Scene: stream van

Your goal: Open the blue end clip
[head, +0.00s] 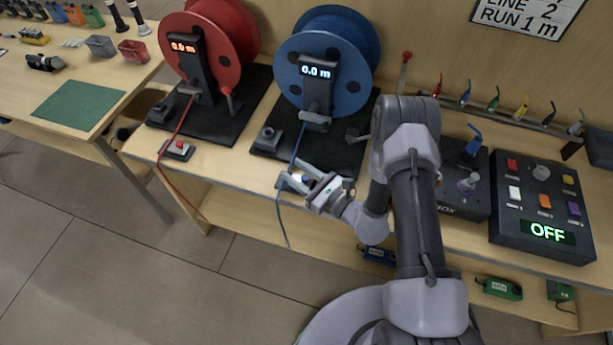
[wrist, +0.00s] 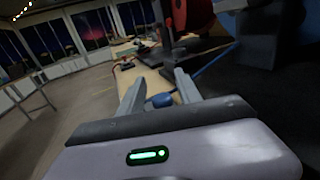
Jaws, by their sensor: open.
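The blue end clip (head: 298,178) is at the front edge of the bench, below the blue reel (head: 345,60), and is mostly covered by my gripper (head: 296,172) in the head view. The blue cable (head: 298,145) runs from the reel down to it and hangs over the edge. In the wrist view my gripper (wrist: 158,82) is open, and the clip's rounded blue lever (wrist: 159,101) lies between its two fingers. I cannot tell whether the fingers touch it or whether the clip is open.
The red reel (head: 220,35) and its red end clip (head: 178,149) are to the left. A black control box reading OFF (head: 543,205) is on the right. A side table with a green mat (head: 79,106) is at the far left. The floor in front is clear.

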